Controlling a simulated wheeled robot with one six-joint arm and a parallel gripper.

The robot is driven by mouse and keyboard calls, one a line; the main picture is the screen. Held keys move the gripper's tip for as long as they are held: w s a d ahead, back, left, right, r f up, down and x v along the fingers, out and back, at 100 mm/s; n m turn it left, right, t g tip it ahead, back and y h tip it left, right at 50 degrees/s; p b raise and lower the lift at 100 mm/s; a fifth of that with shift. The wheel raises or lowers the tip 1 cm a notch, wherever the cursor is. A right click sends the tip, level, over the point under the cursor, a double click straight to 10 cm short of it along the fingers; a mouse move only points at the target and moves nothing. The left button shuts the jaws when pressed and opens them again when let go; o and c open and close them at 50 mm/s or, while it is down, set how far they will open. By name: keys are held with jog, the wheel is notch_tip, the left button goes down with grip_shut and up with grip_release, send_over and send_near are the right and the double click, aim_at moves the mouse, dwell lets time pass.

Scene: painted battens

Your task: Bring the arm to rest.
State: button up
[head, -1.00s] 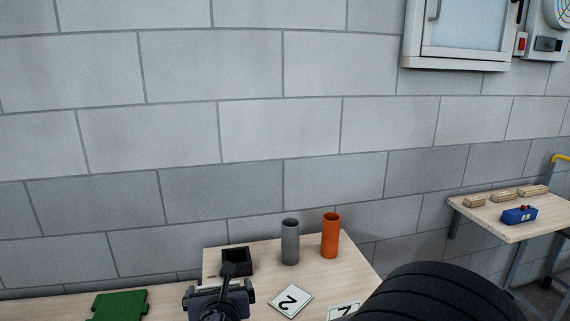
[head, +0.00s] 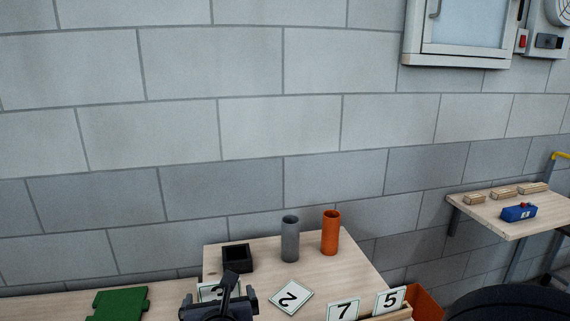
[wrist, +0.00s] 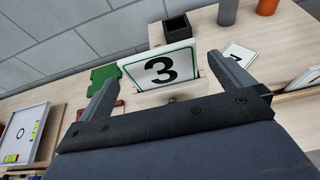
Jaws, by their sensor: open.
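My gripper (head: 222,302) shows from behind at the bottom of the head view, low over the front of the wooden table. In the wrist view my gripper (wrist: 160,78) has its two grey fingers spread wide apart. A white card with a 3 (wrist: 160,68) shows beyond and between the fingers, and nothing is seen clamped. In the head view that card is mostly hidden behind my gripper.
A black open box (head: 237,258), a grey cylinder (head: 290,240) and an orange cylinder (head: 331,233) stand at the table's back. A green piece (head: 118,305) lies left. A side shelf (head: 490,215) holds blocks.

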aim_at(220, 292)
jog(key=x, duration=0.6)
jog(key=r+p, duration=0.3)
jog(key=shift+s+r, duration=0.2)
notch_tip(220, 292, up, 2)
jog(key=p, duration=0.2)
jog(key=shift+r+p, duration=0.2)
jog(key=shift+p, duration=0.15)
jog(key=shift+d, duration=0.1)
